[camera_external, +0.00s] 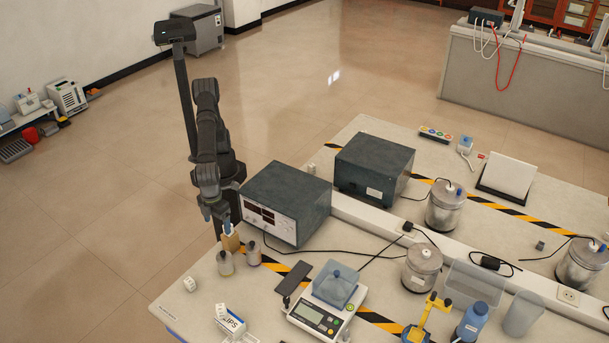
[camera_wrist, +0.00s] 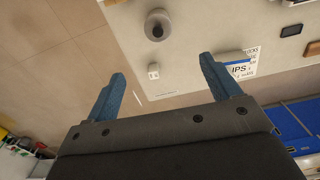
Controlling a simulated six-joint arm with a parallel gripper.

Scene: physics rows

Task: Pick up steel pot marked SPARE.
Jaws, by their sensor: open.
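Three lidded steel pots show in the external view. One (camera_external: 444,207) stands at the back near the striped tape, one (camera_external: 421,268) is in the middle by the white cable trunking, and one (camera_external: 581,264) is at the right edge. Their labels are too small to read, so I cannot tell which is marked SPARE. My gripper (camera_external: 227,226) is above the table's left end, far left of all three pots. In the wrist view my gripper (camera_wrist: 162,68) has its blue fingers spread with nothing between them. No pot shows clearly there.
Two dark instrument boxes (camera_external: 286,203) (camera_external: 374,168) stand between my arm and the pots. Small bottles (camera_external: 225,263) are below my gripper. A balance (camera_external: 328,305), a yellow stand (camera_external: 428,318), a blue bottle (camera_external: 471,322) and clear containers (camera_external: 522,314) crowd the front. Cables cross the table.

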